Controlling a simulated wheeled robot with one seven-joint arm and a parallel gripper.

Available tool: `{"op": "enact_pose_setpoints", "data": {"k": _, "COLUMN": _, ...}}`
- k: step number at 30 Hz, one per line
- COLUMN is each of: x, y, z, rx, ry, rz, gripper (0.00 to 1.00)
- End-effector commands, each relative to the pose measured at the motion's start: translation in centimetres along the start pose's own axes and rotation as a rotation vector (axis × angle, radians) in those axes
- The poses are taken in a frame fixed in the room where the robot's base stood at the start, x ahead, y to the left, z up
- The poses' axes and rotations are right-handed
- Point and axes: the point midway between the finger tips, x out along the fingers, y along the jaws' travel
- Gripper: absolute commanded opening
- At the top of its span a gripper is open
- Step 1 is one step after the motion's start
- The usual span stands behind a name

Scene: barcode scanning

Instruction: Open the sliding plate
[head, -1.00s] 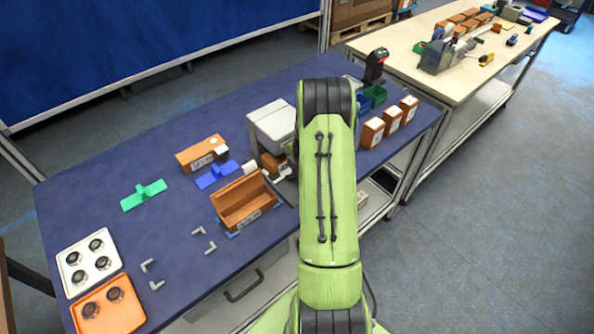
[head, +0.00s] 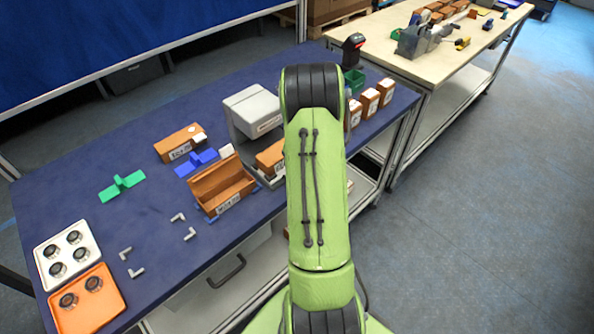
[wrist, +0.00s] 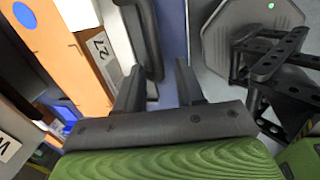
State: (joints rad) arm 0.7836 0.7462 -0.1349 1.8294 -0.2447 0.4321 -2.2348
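A grey machine (head: 252,108) stands near the middle of the blue table, left of my arm in the head view. A sliding plate cannot be told apart clearly; my arm hides part of the machine's front. In the wrist view, my gripper (wrist: 160,92) is open, its two dark fingers spread. A dark handle-like bar (wrist: 143,35) runs down close to the left finger; whether they touch cannot be told. A grey panel with a small green light (wrist: 250,35) is to the right. My gripper is hidden behind my arm in the head view.
A labelled orange-brown box (wrist: 85,65) is close left of the gripper; a black slotted bracket (wrist: 275,70) is close right. An open brown box (head: 222,184), a blue part (head: 196,163) and a green part (head: 121,186) lie on the table (head: 90,155).

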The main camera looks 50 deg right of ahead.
Motion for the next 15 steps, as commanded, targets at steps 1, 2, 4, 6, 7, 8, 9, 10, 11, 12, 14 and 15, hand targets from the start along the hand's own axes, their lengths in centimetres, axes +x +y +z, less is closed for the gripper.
{"op": "enact_pose_setpoints", "data": {"k": 1, "x": 0.0, "y": 0.0, "z": 0.1, "rx": 0.001, "ry": -0.002, "rz": 0.001, "gripper": 0.38}}
{"op": "enact_pose_setpoints", "data": {"k": 2, "x": -0.1, "y": 0.0, "z": 0.1, "rx": 0.001, "ry": -0.002, "rz": 0.001, "gripper": 0.38}}
{"op": "enact_pose_setpoints", "data": {"k": 4, "x": -0.1, "y": 0.0, "z": 0.1, "rx": 0.002, "ry": -0.003, "rz": 0.001, "gripper": 0.38}}
{"op": "enact_pose_setpoints", "data": {"k": 6, "x": -0.7, "y": 0.1, "z": 0.2, "rx": 0.002, "ry": -0.005, "rz": 0.003, "gripper": 0.38}}
{"op": "enact_pose_setpoints", "data": {"k": 7, "x": -1.1, "y": 0.1, "z": 0.2, "rx": 0.002, "ry": -0.005, "rz": 0.003, "gripper": 0.38}}
{"op": "enact_pose_setpoints", "data": {"k": 8, "x": -1.6, "y": 0.1, "z": 0.2, "rx": 0.002, "ry": -0.006, "rz": 0.003, "gripper": 0.38}}
{"op": "enact_pose_setpoints", "data": {"k": 9, "x": -2.5, "y": 0.1, "z": 0.2, "rx": 0.002, "ry": -0.007, "rz": 0.005, "gripper": 0.38}}
{"op": "enact_pose_setpoints", "data": {"k": 10, "x": -3.3, "y": 0.1, "z": 0.2, "rx": 0.002, "ry": -0.007, "rz": 0.005, "gripper": 0.38}}
{"op": "enact_pose_setpoints", "data": {"k": 11, "x": -4.2, "y": 0.1, "z": 0.2, "rx": 0.002, "ry": -0.008, "rz": 0.006, "gripper": 0.38}}
{"op": "enact_pose_setpoints", "data": {"k": 12, "x": -5.4, "y": 0.2, "z": 0.2, "rx": 0.002, "ry": -0.009, "rz": 0.006, "gripper": 0.38}}
{"op": "enact_pose_setpoints", "data": {"k": 14, "x": -7.2, "y": 0.2, "z": 0.2, "rx": 0.001, "ry": -0.008, "rz": 0.006, "gripper": 0.38}}
{"op": "enact_pose_setpoints", "data": {"k": 15, "x": -8.3, "y": 0.2, "z": 0.1, "rx": 0.001, "ry": -0.008, "rz": 0.006, "gripper": 0.38}}
